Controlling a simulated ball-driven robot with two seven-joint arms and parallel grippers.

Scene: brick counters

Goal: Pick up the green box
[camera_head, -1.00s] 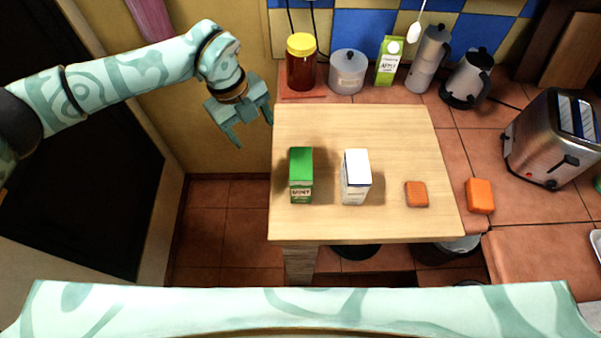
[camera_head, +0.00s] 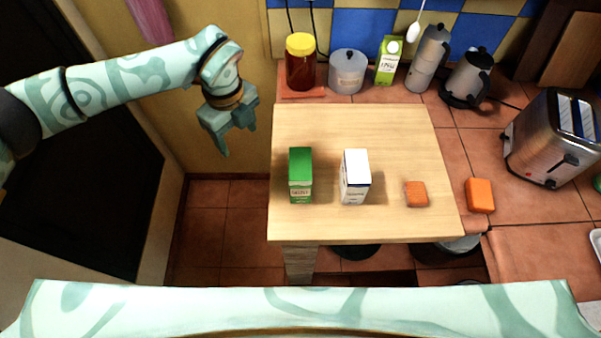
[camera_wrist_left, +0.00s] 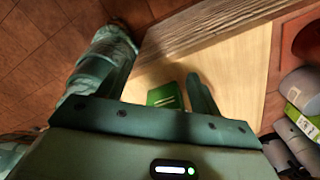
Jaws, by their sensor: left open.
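The green box (camera_head: 301,176) stands upright on the left part of the wooden table, near its left edge. It also shows in the left wrist view (camera_wrist_left: 165,96), between the two fingers in the picture but apart from them. My left gripper (camera_head: 237,142) is open and empty. It is up and to the left of the green box, just off the table's left edge. Its fingers frame the view in the left wrist picture (camera_wrist_left: 160,82). My right gripper is not in view.
A white carton (camera_head: 355,178) stands right of the green box on the wooden table (camera_head: 400,135). An orange sponge-like block (camera_head: 416,194) lies farther right. A jar (camera_head: 301,66), a pot (camera_head: 347,72) and a green-white carton (camera_head: 389,62) stand behind. The table's back half is clear.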

